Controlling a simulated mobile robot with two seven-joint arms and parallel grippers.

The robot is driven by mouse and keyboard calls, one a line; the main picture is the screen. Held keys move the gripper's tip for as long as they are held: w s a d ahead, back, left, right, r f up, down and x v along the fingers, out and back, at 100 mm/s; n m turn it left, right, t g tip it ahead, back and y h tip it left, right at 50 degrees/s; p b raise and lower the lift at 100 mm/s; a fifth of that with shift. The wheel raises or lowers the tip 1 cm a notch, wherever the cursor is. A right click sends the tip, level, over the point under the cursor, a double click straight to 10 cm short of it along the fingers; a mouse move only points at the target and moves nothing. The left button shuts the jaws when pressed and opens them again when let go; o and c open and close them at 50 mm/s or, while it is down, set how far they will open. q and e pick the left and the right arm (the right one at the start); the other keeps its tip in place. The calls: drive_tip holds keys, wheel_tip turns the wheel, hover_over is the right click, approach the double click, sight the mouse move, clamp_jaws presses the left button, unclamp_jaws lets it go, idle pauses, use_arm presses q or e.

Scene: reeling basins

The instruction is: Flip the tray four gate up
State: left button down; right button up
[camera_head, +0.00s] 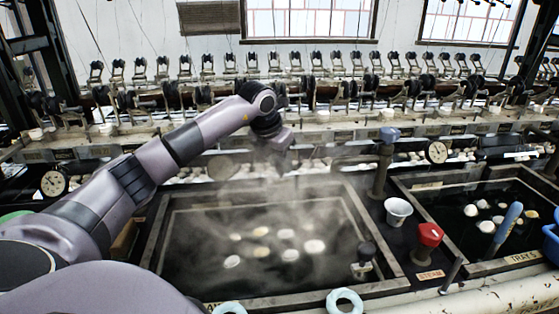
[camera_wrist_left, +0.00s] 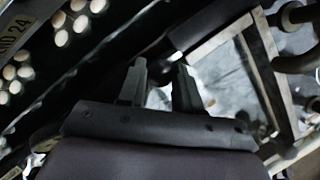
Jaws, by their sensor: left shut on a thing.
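The middle basin (camera_head: 357,210), left of the one marked tray 5, holds dark steaming water with several pale cocoons (camera_head: 287,234) afloat. My left arm reaches over its left side to the back. My left gripper (camera_head: 284,152) is at the basin's back edge, its fingertips mostly hidden by the wrist and steam. In the left wrist view my two fingers (camera_wrist_left: 160,88) stand a little apart, shut on a narrow piece, apparently the tray four gate, which they largely hide. I cannot tell its angle. My right gripper is not in view.
Tray 5's basin (camera_head: 480,267) lies to the right. A grey post (camera_head: 381,172), a white cup (camera_head: 398,210) and a red-knobbed steam valve (camera_head: 428,238) stand between the basins. A reeling machine row (camera_head: 330,92) runs behind. A pale pipe (camera_head: 500,295) crosses the front.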

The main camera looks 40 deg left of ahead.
use_arm(q)
wheel_tip(320, 180, up, 5)
drive_tip(key=p, duration=0.3)
drive_tip(key=shift+f, duration=0.2)
drive_tip(key=shift+r, duration=0.3)
drive_tip(key=shift+w+a, duration=0.1)
drive_tip(key=c, duration=0.8)
unclamp_jaws()
drive_tip(key=shift+f, duration=0.1)
